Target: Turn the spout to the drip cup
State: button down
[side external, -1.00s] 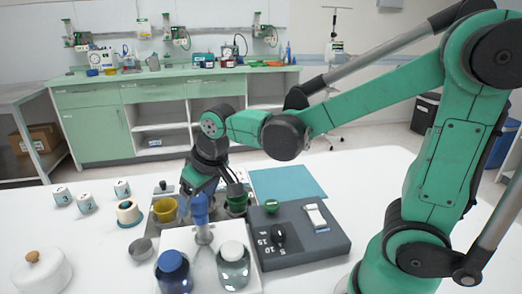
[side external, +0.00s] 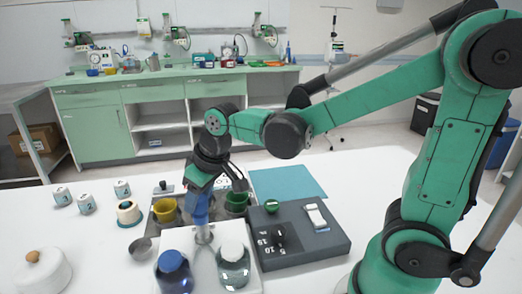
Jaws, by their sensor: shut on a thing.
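The spout is a blue-topped fitting (side external: 202,209) on a pale post, standing at the back of a white tray (side external: 208,272) on the white table. My gripper (side external: 199,189) is at the top of the blue part, shut on it, with its fingers pointing down. The arm's end hides the upper part of the blue piece. The outlet's direction is hard to make out. A small grey metal cup (side external: 141,248) stands left of the spout; a yellow cup (side external: 165,210) and a green cup (side external: 236,202) stand behind. I cannot tell for certain which is the drip cup.
A blue-capped jar (side external: 173,272) and a white-capped jar (side external: 233,265) stand close in front of the spout. A dark grey box (side external: 300,245) with a knob is to the right. A white domed lid (side external: 42,272) and several small labelled blocks lie left. A teal mat (side external: 288,183) lies behind.

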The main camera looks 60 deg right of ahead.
jog(key=n, duration=0.2)
jog(key=n+y, duration=0.1)
jog(key=n, duration=0.1)
jog(key=shift+d+g+y, duration=0.1)
jog(key=shift+g+y, duration=0.2)
jog(key=shift+g, duration=0.1)
jog(key=n+y, duration=0.1)
jog(key=n, duration=0.3)
jog(key=shift+w+g, duration=0.1)
jog(key=shift+g, duration=0.2)
jog(key=n+g+y, duration=0.1)
jog(key=n, duration=0.2)
jog(key=shift+d+n, duration=0.1)
jog(key=shift+n, duration=0.2)
jog(key=shift+w+n+g, duration=0.1)
jog(key=shift+n+g, duration=0.7)
jog(key=shift+n, duration=1)
jog(key=shift+c, duration=1.7)
grip_release()
